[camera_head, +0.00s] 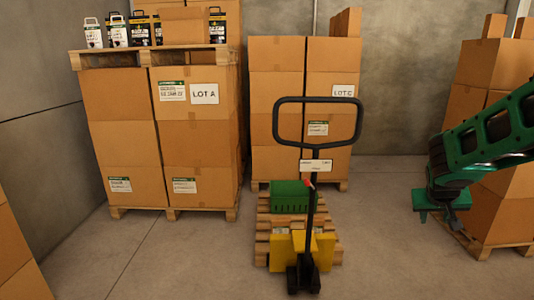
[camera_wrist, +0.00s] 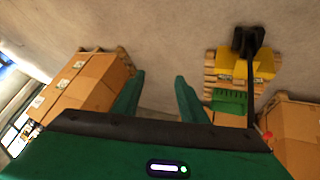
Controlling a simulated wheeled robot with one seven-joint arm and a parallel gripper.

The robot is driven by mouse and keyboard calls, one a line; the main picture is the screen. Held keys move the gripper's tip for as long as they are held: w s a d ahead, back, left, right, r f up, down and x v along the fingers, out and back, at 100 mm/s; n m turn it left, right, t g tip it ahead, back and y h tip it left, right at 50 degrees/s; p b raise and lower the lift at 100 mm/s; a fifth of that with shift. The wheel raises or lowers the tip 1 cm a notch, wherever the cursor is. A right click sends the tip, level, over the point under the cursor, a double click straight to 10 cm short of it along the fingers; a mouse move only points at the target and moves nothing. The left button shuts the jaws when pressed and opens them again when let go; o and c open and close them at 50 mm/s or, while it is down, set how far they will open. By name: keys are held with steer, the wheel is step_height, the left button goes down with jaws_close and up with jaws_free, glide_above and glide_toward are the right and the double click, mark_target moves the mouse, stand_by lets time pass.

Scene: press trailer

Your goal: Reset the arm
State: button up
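My green arm reaches in from the right edge of the head view, and its end with my gripper (camera_head: 440,208) hangs above the floor in front of the right-hand box stack. In the wrist view, the two green fingers of my gripper (camera_wrist: 158,88) stand apart with nothing between them, only bare floor.
A pallet jack (camera_head: 318,165) stands mid-view by a low pallet with a green crate (camera_head: 289,196). Behind are box stacks marked LOT A (camera_head: 195,130) and LOT C (camera_head: 330,70). Another box stack (camera_head: 490,65) is at right. Floor between jack and arm is clear.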

steer(key=s+a+m+g+y, duration=0.1)
steer(key=s+a+g+y, duration=0.1)
steer(key=s, duration=1.5)
steer(key=s+a+m+g+y, duration=0.1)
steer(key=s+a+g+y, duration=0.2)
steer(key=s, duration=1.3)
steer(key=a, duration=0.2)
steer(key=shift+s+a+m+g, duration=0.3)
steer(key=shift+s+a+g, duration=0.05)
steer(key=shift+s+g, duration=0.05)
steer(key=shift+w+f, duration=0.2)
steer(key=shift+w, duration=0.45)
